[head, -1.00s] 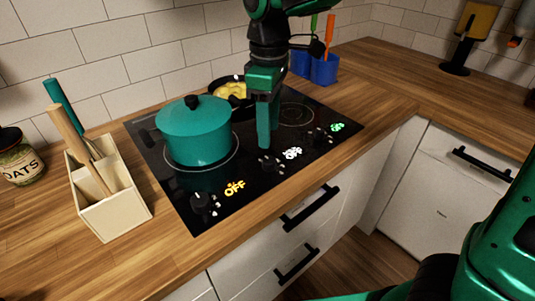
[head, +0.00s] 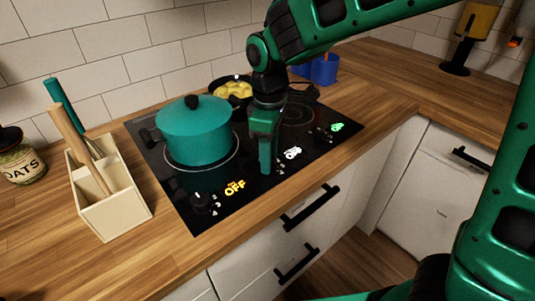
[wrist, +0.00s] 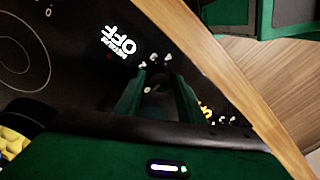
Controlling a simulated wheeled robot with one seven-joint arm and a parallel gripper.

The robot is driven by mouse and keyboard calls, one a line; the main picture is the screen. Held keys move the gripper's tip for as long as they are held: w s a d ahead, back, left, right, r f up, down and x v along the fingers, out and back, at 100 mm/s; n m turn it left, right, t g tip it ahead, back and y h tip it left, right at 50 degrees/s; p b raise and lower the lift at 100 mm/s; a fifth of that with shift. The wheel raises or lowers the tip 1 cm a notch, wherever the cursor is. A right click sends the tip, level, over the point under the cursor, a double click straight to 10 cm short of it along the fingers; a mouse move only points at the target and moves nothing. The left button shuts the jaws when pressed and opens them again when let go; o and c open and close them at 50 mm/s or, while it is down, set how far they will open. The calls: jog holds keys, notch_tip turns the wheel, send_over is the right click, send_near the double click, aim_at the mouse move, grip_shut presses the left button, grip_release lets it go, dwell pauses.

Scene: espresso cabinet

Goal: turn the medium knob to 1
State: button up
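The medium knob (wrist: 152,88) is the middle one on the black cooktop's front edge. In the wrist view it is dark and hard to make out between my two green fingers, and its white label (wrist: 118,42) reads OFF. In the head view that label (head: 292,153) glows white just right of my gripper (head: 267,170), which hides most of the knob. My gripper points down with its fingers apart, one on each side of the knob. I cannot tell whether they touch it.
A teal lidded pot (head: 194,131) stands left of my gripper, and a pan of yellow food (head: 233,89) is behind. The left knob (head: 201,202) has a yellow OFF label; the right label (head: 337,127) is green. A wooden utensil holder (head: 112,205) stands left.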

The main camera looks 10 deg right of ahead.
jog(key=c, duration=0.6)
jog(key=shift+c, duration=0.2)
jog(key=shift+m, duration=0.4)
jog(key=m, duration=0.3)
jog(key=shift+m, duration=2)
jog(key=o, duration=1.1)
